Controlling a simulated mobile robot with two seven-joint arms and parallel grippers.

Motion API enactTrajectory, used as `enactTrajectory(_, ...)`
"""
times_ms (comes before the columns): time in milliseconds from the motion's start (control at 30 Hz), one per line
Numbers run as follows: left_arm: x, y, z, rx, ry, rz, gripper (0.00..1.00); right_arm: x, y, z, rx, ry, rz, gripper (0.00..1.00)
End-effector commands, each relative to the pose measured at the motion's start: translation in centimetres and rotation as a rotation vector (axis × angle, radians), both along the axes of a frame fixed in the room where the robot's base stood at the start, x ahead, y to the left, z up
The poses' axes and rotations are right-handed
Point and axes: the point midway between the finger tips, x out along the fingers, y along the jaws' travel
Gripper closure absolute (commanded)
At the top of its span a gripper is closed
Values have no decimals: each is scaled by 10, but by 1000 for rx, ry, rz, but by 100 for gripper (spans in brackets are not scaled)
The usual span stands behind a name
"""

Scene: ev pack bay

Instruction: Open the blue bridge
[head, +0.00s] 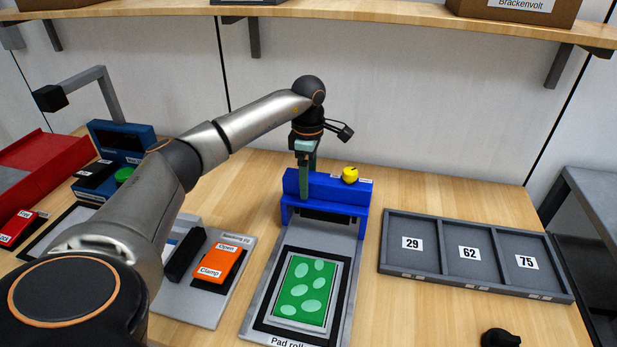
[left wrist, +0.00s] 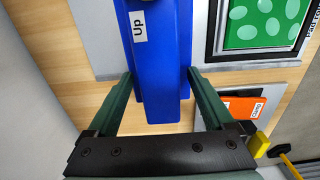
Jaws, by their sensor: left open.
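The blue bridge (head: 345,196) stands across the back of the pad roller plate (head: 349,234). A yellow knob (head: 350,174) sits on its top, with small labels beside it. In the left wrist view the blue bridge (left wrist: 160,35) carries an "Up" label. My left gripper (head: 305,190) is at the bridge's left end. In the left wrist view its green fingers (left wrist: 160,78) are open, one on each side of the blue end; I cannot tell whether they touch it. My right gripper is not in view.
A green spotted pad (head: 305,290) lies in front of the bridge. An orange switch block (head: 218,267) labelled Open and Clamp is to the left. A grey tray (head: 435,266) numbered 29, 62 and 75 is to the right. A wooden shelf (head: 400,14) runs above.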

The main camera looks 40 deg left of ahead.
Motion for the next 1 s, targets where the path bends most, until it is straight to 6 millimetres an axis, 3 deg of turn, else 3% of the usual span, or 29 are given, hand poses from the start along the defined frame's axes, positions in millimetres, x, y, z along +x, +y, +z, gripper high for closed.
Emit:
enactTrajectory(67,0,0,0,0,0,0,15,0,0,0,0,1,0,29)
enactTrajectory(800,0,0,1,-1,0,0,98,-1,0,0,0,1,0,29)
enactTrajectory(1000,0,0,1,-1,0,0,100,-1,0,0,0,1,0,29)
